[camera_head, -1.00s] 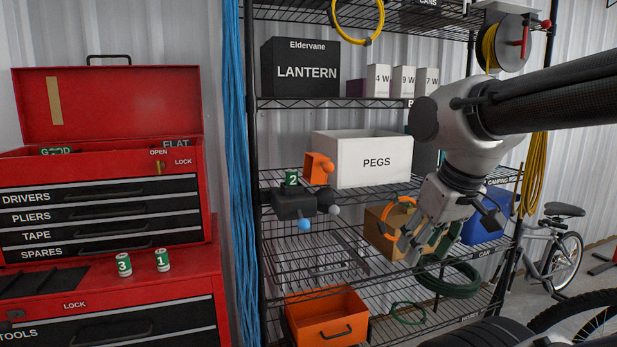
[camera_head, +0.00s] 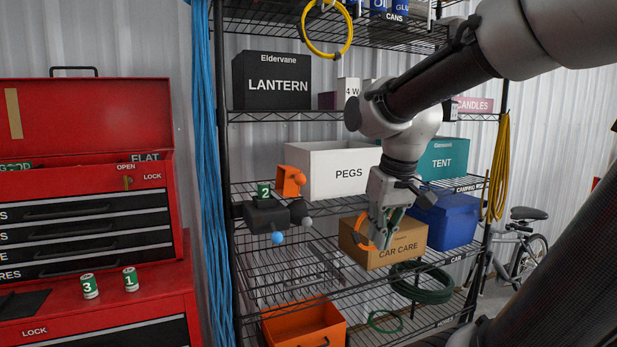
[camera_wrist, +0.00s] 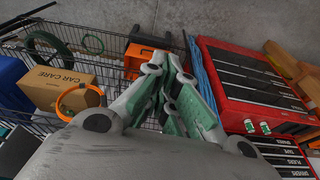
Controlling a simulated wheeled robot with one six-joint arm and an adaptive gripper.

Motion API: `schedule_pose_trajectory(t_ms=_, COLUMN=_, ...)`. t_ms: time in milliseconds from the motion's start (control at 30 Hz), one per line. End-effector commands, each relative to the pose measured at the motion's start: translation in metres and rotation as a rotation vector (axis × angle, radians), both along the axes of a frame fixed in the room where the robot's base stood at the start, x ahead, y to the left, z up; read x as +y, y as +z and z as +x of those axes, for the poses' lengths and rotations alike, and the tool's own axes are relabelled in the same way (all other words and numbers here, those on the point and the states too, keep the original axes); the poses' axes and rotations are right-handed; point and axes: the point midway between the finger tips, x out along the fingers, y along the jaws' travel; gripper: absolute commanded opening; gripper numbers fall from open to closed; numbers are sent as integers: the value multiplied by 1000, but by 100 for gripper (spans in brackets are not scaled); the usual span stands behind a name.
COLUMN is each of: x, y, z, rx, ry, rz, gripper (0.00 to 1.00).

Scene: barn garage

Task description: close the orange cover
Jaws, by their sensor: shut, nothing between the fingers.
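The orange cover (camera_head: 291,181) stands raised at the back of a small dark device on the middle shelf, with an orange ball knob on it. The device (camera_head: 266,217) also has a grey knob and a blue knob, and a green can marked 2 (camera_head: 263,190) stands at its top. My gripper (camera_head: 382,243) is shut and empty, pointing down, to the right of the device and apart from it, in front of the CAR CARE box. In the wrist view my gripper's fingers (camera_wrist: 168,78) are together; I cannot make out the cover there.
A white PEGS box (camera_head: 330,172) stands behind the device. The CAR CARE box (camera_head: 405,245) and an orange ring (camera_head: 364,233) are by my gripper. An orange bin (camera_head: 300,328) sits below. Blue cords (camera_head: 207,180) hang left, beside the red toolbox (camera_head: 80,165).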

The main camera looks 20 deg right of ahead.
Motion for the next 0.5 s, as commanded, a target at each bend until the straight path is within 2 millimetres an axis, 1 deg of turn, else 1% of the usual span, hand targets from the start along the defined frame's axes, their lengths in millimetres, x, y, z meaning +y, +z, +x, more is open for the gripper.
schedule_pose_trajectory(t_ms=33, x=-4, y=12, z=31, rx=17, ry=-37, rz=17, gripper=0)
schedule_pose_trajectory(t_ms=67, x=-5, y=20, z=47, rx=26, ry=-68, rz=31, gripper=0)
schedule_pose_trajectory(t_ms=100, x=-7, y=30, z=71, rx=38, ry=-117, rz=54, gripper=0)
schedule_pose_trajectory(t_ms=167, x=-11, y=46, z=107, rx=55, ry=-204, rz=92, gripper=0)
schedule_pose_trajectory(t_ms=200, x=-13, y=55, z=130, rx=67, ry=-271, rz=122, gripper=0)
schedule_pose_trajectory(t_ms=300, x=-17, y=81, z=185, rx=97, ry=-454, rz=199, gripper=0)
schedule_pose_trajectory(t_ms=367, x=-17, y=98, z=209, rx=110, ry=-560, rz=245, gripper=0)
schedule_pose_trajectory(t_ms=400, x=-16, y=110, z=221, rx=117, ry=-626, rz=273, gripper=0)
schedule_pose_trajectory(t_ms=467, x=-12, y=130, z=232, rx=122, ry=-717, rz=314, gripper=0)
schedule_pose_trajectory(t_ms=500, x=-10, y=147, z=234, rx=122, ry=-777, rz=341, gripper=0)
